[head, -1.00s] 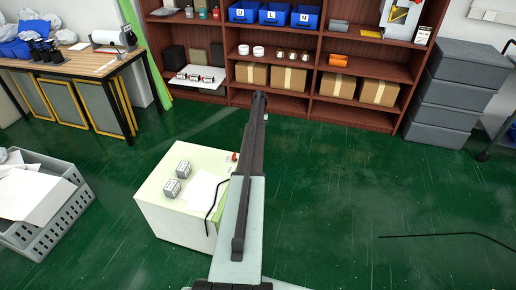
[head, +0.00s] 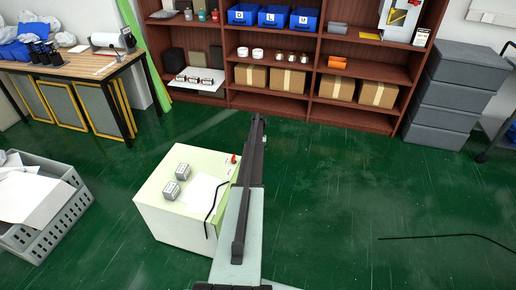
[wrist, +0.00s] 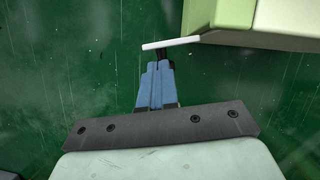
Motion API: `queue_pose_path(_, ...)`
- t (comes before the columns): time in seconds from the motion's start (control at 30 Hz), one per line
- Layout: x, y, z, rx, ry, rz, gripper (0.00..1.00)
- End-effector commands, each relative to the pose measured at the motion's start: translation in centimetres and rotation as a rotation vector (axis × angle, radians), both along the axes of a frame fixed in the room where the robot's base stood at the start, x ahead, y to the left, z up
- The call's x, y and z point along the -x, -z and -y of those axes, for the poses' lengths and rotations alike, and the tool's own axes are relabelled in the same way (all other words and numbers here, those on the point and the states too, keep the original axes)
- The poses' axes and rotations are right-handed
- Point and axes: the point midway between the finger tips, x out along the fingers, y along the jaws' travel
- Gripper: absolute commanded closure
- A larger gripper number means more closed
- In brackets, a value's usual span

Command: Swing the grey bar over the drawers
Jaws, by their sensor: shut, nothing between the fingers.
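The cabinet (head: 170,222), cream with a pale green top, stands on the floor left of my arm in the head view. Its drawer fronts cannot be made out. In the wrist view, the cabinet (wrist: 225,15) fills the upper right. A thin pale grey strip (wrist: 172,43) juts left from its edge; it looks like the grey bar. My gripper (wrist: 160,62) is shut and empty, with its blue fingers just below this strip. A dark piece shows at the fingertips; I cannot tell whether it touches the strip. In the head view my arm hides the cabinet's right side.
A grey crate (head: 50,225) stands left. Shelves (head: 310,100) stand behind. The green floor on the right is mostly clear.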

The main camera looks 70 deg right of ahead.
Motion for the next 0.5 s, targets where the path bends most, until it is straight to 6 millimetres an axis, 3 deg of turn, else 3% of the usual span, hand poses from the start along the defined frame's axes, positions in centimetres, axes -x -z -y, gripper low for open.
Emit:
queue_pose_path(0.1,0.19,-0.05,-0.89,0.000,0.000,0.000,1.00)
queue_pose_path(0.5,0.22,-0.03,-0.93,0.000,0.002,0.000,1.00)
